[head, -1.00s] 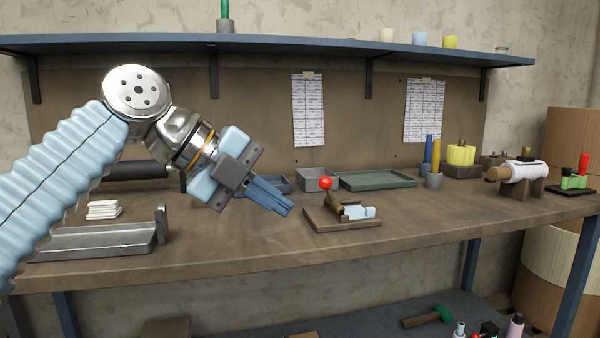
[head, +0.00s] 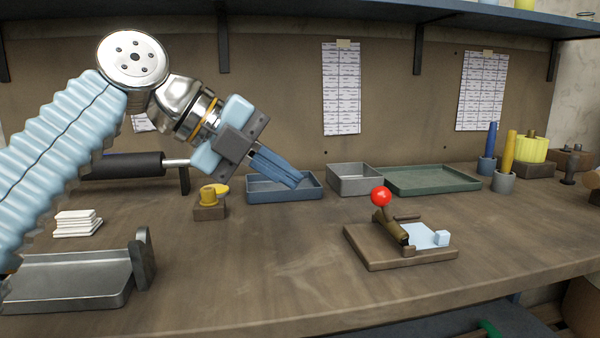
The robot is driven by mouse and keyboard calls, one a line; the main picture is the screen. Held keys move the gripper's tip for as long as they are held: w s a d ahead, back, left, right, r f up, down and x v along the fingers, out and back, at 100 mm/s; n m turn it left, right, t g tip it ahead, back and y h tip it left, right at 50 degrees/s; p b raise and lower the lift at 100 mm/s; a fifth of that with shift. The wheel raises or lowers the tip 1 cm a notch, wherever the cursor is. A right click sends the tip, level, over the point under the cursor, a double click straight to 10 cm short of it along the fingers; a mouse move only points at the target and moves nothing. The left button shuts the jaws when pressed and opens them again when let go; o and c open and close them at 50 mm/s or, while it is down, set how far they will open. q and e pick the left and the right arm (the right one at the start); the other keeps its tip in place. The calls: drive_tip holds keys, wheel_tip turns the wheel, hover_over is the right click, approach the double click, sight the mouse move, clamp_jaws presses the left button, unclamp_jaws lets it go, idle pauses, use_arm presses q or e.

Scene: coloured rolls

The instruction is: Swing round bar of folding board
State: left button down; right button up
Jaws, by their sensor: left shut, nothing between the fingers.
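The folding board (head: 372,253) is a small wooden board lying on the bench in the head view, right of the middle. Its bar (head: 393,226) is brown and tilts up to a red ball knob (head: 381,196). A pale blue piece (head: 425,236) lies on the board to the right of the bar. My left gripper (head: 297,181) has blue fingers that are shut and empty. In the picture it is up and to the left of the board, apart from it, in front of a blue tray. My right gripper is out of view.
Behind are a blue tray (head: 259,189), a grey bin (head: 354,180) and a green tray (head: 432,181). A brown block with a yellow top (head: 209,204) stands left of the middle. A metal tray (head: 75,280) lies front left. The bench (head: 270,265) left of the board is clear.

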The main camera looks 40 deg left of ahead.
sight(385, 209)
use_arm(q)
drive_tip(key=b+x, duration=0.1)
drive_tip(key=x, duration=0.6)
drive_tip(key=shift+w+f, duration=0.15)
drive_tip(key=shift+f, duration=0.05)
drive_tip(key=shift+w+d+r+p, duration=0.1)
drive_tip(key=shift+w+d+p, duration=0.1)
drive_tip(key=shift+w+d, duration=0.65)
drive_tip(key=shift+w+d+r+p, duration=0.2)
drive_tip(key=shift+w+d, duration=0.35)
drive_tip(key=shift+w, duration=0.45)
